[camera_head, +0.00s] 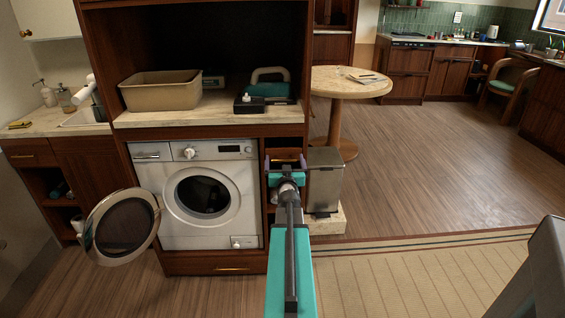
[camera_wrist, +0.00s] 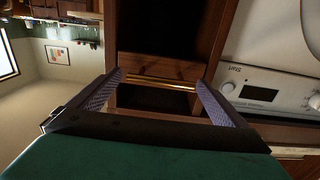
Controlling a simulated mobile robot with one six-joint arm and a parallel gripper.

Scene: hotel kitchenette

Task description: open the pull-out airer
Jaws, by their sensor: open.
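The pull-out airer appears as a narrow wooden front (camera_wrist: 165,66) with a brass bar handle (camera_wrist: 160,83), in the slim cabinet bay beside the washing machine. In the wrist view the bar spans the gap between the fingertips of my gripper (camera_wrist: 160,80). The fingers are open, one at each end of the bar; I cannot tell whether they touch it. In the head view my gripper (camera_head: 285,162) is in front of the bay's upper part, and my arm hides much of the bay below. The front looks level with the cabinet.
The washing machine (camera_head: 208,195) stands left of the bay, its round door (camera_head: 122,222) swung open. A metal bin (camera_head: 324,182) stands close on the right. A beige basin (camera_head: 160,90) and an iron (camera_head: 268,88) are on the counter above. Wooden floor (camera_head: 430,165) is clear to the right.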

